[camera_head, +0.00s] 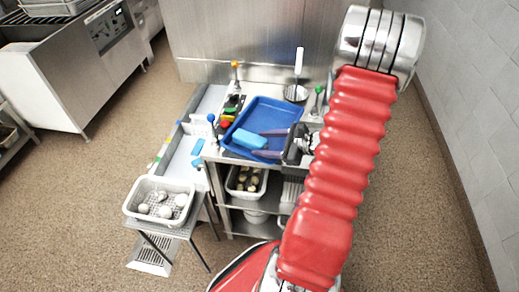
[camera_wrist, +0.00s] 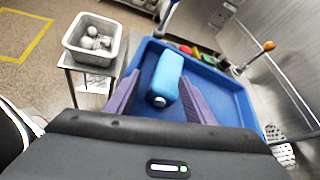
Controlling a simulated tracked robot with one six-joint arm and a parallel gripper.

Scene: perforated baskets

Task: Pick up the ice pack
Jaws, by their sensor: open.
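The ice pack (camera_head: 249,139) is a light blue, rounded block lying in a dark blue tray (camera_head: 267,108) on the metal counter. In the wrist view the ice pack (camera_wrist: 167,77) lies between the two purple fingers of my gripper (camera_wrist: 158,92), with its near end toward me. My gripper (camera_head: 272,143) is open, low over the front part of the tray. One finger is on each side of the ice pack; whether they touch it I cannot tell. In the wrist view the tray (camera_wrist: 222,90) extends to the right of the fingers.
A perforated white basket (camera_head: 135,203) with several whitish round items stands on a small side table at the left. Another basket (camera_head: 232,190) sits on the shelf below. Coloured items (camera_head: 228,115) lie left of the tray. Upright coloured-knob handles (camera_head: 235,66) and a metal back wall (camera_head: 240,35) border the counter.

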